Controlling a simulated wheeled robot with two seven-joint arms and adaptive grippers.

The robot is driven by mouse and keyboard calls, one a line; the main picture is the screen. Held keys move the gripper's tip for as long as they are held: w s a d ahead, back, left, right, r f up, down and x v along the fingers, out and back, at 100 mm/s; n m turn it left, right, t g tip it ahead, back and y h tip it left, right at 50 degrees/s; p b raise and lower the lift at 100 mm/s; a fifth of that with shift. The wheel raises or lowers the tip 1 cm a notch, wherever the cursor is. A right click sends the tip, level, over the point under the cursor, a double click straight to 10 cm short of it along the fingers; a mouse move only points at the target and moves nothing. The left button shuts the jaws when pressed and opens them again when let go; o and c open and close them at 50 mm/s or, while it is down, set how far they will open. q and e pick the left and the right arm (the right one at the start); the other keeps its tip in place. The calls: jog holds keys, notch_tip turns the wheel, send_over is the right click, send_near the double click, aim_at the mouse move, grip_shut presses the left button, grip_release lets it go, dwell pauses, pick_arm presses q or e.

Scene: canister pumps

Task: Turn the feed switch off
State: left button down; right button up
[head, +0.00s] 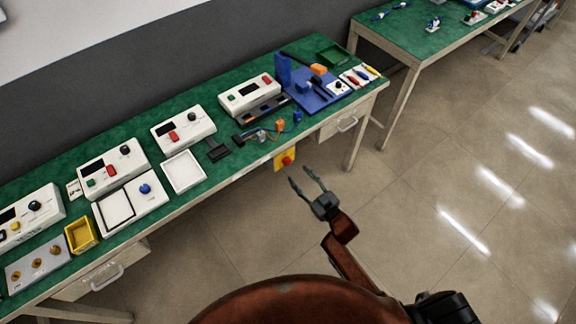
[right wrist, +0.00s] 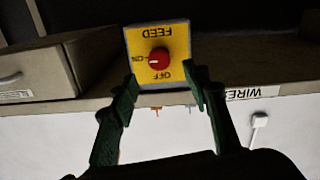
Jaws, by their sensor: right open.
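The feed switch (head: 279,164) is a yellow plate with a red knob (head: 287,160), fixed to the front edge of the green bench. In the right wrist view the plate (right wrist: 136,40) reads FEED upside down, with ON at the left and OFF below. The pale mark on the red knob (right wrist: 159,58) points left, to ON. My right gripper (head: 300,174) is open and empty in front of the switch, its two fingers apart. In the right wrist view its fingertips (right wrist: 166,83) flank the lower part of the plate, apart from the knob. My left gripper is out of view.
The green bench (head: 231,89) carries several white control boxes, a blue fixture (head: 312,97) and a yellow bin (head: 81,235). A drawer (head: 341,119) is right of the switch. A WIRES label (right wrist: 252,93) is on the bench edge. The floor in front is clear.

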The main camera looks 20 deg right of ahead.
aim_at(289, 163)
jog(key=b+x, duration=0.1)
jog(key=x, duration=0.6)
jog(key=shift+w+b, duration=0.15)
jog(key=shift+b, duration=0.15)
jog(key=shift+c, duration=0.7)
